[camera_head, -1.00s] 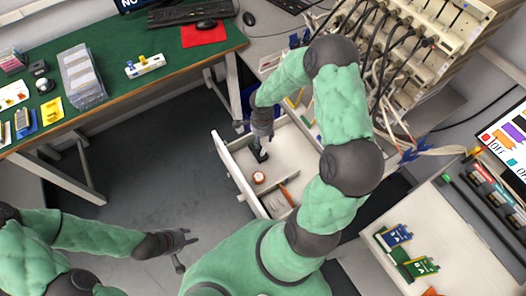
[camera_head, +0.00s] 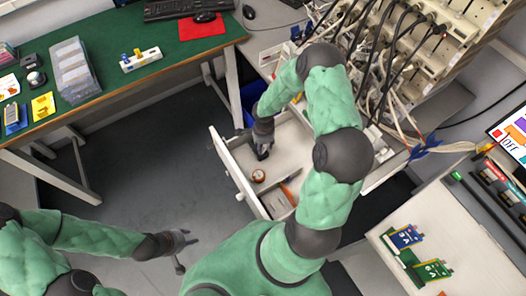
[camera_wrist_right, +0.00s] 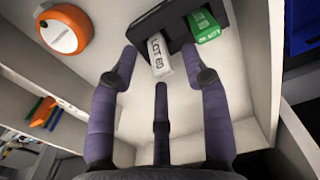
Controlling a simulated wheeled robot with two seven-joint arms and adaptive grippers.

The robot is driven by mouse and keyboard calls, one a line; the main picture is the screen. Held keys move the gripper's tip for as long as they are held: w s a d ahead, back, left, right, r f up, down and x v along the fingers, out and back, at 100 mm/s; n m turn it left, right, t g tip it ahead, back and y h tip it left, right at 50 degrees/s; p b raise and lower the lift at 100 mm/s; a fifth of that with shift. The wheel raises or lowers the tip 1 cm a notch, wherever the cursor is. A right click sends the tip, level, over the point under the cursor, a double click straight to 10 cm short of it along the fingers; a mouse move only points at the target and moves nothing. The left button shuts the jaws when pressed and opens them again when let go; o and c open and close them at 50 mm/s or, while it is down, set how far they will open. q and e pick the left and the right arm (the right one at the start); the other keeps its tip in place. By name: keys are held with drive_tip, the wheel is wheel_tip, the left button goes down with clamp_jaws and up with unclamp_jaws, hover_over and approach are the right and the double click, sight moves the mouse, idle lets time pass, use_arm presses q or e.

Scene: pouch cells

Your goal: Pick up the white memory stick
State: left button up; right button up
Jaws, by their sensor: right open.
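The white memory stick (camera_wrist_right: 159,57) shows in the right wrist view, with dark lettering on it, sticking out of a dark holder (camera_wrist_right: 180,38) beside a green stick (camera_wrist_right: 204,26). My right gripper (camera_wrist_right: 163,72) is open, its purple-grey fingers spread on either side of the white stick's near end; I cannot tell whether they touch it. In the head view my right gripper (camera_head: 262,143) reaches down into the open drawer (camera_head: 236,172) and hides most of the holder. My left gripper (camera_head: 182,241) hangs over the floor at lower left, away from the drawer.
An orange and white round object (camera_wrist_right: 65,30) lies in the drawer beside the holder; the drawer walls are close around. A green-topped table (camera_head: 120,98) stands at left. Cables and a rack (camera_head: 425,50) stand behind my right arm.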

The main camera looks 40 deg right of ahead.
drive_tip(key=shift+f, duration=0.75)
drive_tip(key=c, duration=0.8)
drive_tip(key=shift+c, duration=0.2)
drive_tip(key=shift+r, duration=0.2)
